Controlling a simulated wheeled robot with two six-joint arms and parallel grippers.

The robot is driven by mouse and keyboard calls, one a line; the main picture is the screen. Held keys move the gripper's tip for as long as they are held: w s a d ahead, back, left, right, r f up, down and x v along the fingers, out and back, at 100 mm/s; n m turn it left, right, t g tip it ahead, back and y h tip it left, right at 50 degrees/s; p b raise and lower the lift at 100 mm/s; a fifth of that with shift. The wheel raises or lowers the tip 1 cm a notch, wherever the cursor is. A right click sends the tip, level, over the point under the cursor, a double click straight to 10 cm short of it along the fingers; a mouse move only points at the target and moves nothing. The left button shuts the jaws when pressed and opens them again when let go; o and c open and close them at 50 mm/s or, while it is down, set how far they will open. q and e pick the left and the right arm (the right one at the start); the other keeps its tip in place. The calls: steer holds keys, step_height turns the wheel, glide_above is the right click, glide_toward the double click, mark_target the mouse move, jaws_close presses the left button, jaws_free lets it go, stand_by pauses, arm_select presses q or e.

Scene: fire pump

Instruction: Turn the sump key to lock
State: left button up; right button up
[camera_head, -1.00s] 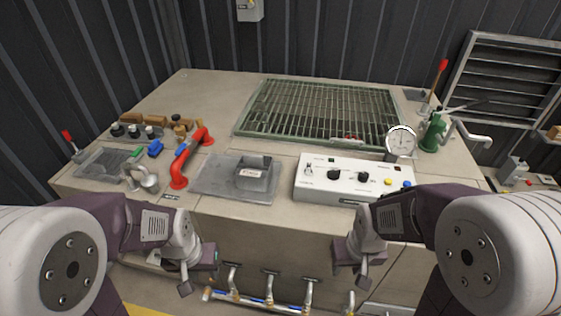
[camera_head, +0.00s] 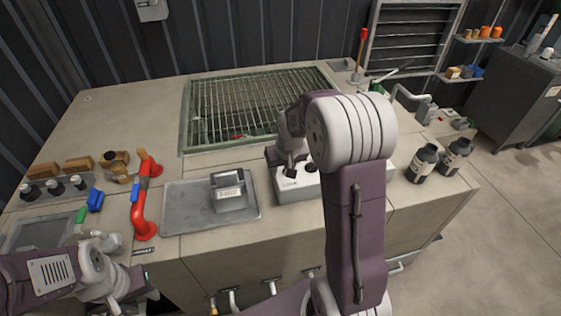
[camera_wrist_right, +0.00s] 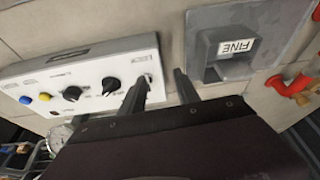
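The white control box (camera_head: 290,190) stands on the bench top, mostly hidden behind my right arm in the head view. In the right wrist view the box (camera_wrist_right: 100,65) shows two black knobs, blue and yellow buttons, and a small metal key switch (camera_wrist_right: 148,79) at its right end. My right gripper (camera_head: 288,168) is over the left end of the box. Its two fingers (camera_wrist_right: 160,84) are apart with nothing between them, and the left fingertip is close to the key; contact is unclear. My left gripper (camera_head: 125,288) is low at the front left, its fingers not clear.
A grey tray with a block labelled FINE (camera_head: 232,190) sits left of the box. A green grating (camera_head: 250,100) lies behind. Two dark bottles (camera_head: 424,163) stand at the right of the bench.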

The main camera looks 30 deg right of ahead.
steer(key=w+d, duration=0.4)
steer(key=d, duration=0.1)
steer(key=shift+m, duration=0.3)
steer(key=p+x, duration=0.1)
steer(key=x, duration=0.7)
steer(key=shift+w+d, duration=0.1)
steer(key=shift+w, duration=0.05)
steer(key=shift+h, duration=0.3)
jaws_close()
